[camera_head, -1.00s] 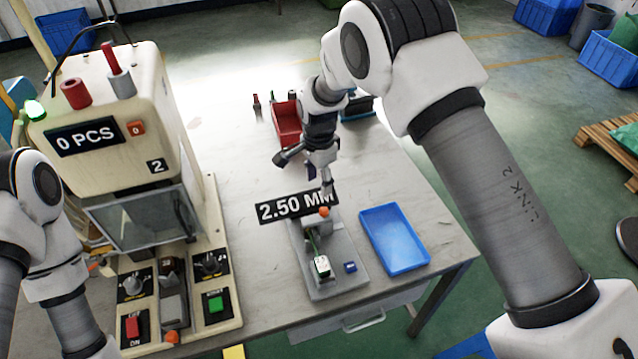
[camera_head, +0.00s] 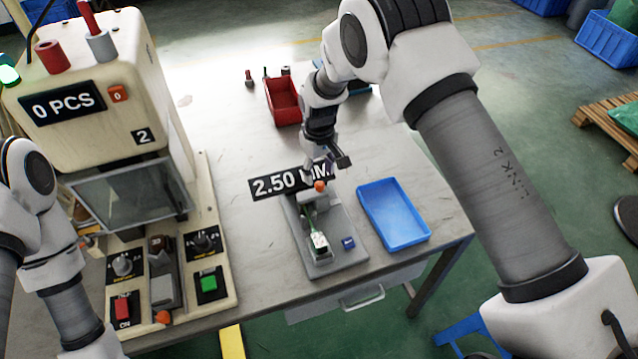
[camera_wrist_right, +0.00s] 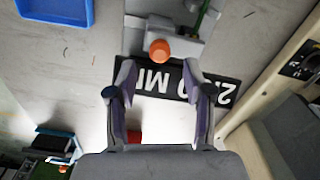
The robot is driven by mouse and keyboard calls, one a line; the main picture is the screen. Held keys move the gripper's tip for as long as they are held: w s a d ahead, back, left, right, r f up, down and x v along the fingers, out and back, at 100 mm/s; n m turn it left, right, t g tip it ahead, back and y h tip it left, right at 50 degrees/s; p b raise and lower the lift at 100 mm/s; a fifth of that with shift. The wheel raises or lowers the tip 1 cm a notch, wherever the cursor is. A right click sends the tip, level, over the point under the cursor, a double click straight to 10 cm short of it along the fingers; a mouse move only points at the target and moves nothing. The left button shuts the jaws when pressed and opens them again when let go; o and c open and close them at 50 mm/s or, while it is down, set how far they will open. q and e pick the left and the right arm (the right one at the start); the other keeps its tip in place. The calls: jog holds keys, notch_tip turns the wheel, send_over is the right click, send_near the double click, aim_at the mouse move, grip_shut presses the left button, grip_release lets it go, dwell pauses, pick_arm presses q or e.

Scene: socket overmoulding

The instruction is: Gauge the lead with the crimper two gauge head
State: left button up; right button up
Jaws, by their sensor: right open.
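The gauge is a grey base plate (camera_head: 346,222) with a "2.50 MM" display (camera_head: 276,183) and an orange knob (camera_head: 320,186). The lead, a green wire (camera_head: 311,222) with a whitish end piece (camera_head: 319,241), lies along the plate. My right gripper (camera_head: 325,168) is open and empty above the gauge's far end, partly over the display. In the right wrist view its fingertips (camera_wrist_right: 160,82) stand apart over the display (camera_wrist_right: 165,85), with the orange knob (camera_wrist_right: 160,50) just beyond them in the middle. My left arm shows at the left edge; its gripper is out of view.
The crimper (camera_head: 120,80), marked 2 and reading "0 PCS", stands left of the gauge. A blue tray (camera_head: 424,236) lies to its right, and a small blue block (camera_head: 348,243) is on the plate. A red bin (camera_head: 284,115) stands behind. Bare table (camera_head: 235,130) lies between.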

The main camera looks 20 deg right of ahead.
aim_at(316, 184)
notch_tip(316, 184, down, 4)
jog(key=shift+f+p, duration=0.1)
jog(key=shift+p, duration=0.35)
jog(key=shift+f, duration=0.3)
jog(key=shift+s+r, duration=0.1)
grip_shut()
jog(key=shift+a, duration=0.2)
jog(key=shift+a+b, duration=0.2)
jog(key=shift+b, duration=0.1)
jog(key=shift+c, duration=0.4)
grip_release()
jog(key=shift+o, duration=0.4)
jog(key=shift+a, duration=0.25)
jog(key=shift+d+r, duration=0.1)
jog(key=shift+r, duration=0.25)
pick_arm(q)
jog(key=shift+a+r, duration=0.25)
jog(key=shift+r, duration=0.2)
pick_arm(e)
notch_tip(316, 184, up, 11)
jog(key=shift+r, duration=0.1)
